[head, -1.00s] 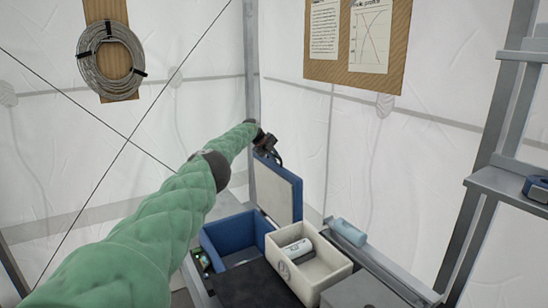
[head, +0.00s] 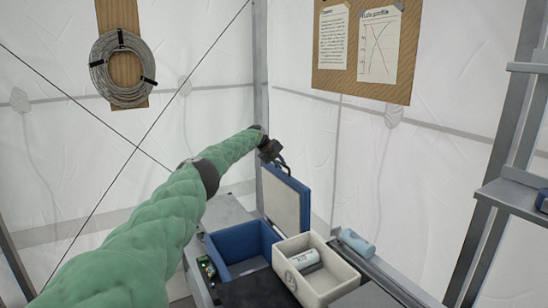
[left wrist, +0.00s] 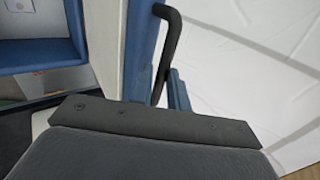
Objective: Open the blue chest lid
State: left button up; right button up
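The blue chest (head: 228,243) stands open on the bench, its inside showing. Its lid (head: 287,200) stands about upright at the back, pale inner face toward me and blue rim around it. My left gripper (head: 274,154) is at the lid's top left edge, touching or very close. In the left wrist view the lid's blue edge (left wrist: 139,45) runs beside a dark hooked bar (left wrist: 168,45). My right gripper is not in view.
A cream box (head: 336,284) with a pale cylinder (head: 305,258) in it stands right of the chest. A light blue bottle (head: 357,242) lies behind it. A metal shelf frame (head: 500,170) stands at right. Tent walls close in behind the lid.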

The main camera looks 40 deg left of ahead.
pick_arm(q)
jog(key=shift+b+v, duration=1.05)
jog(key=shift+v, duration=1.75)
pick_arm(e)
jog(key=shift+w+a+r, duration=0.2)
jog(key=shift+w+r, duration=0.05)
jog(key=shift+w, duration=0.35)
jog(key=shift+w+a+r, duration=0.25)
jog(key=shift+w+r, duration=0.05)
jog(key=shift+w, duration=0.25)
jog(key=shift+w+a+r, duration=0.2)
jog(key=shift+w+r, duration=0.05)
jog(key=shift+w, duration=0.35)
pick_arm(q)
jog(key=shift+c, duration=0.3)
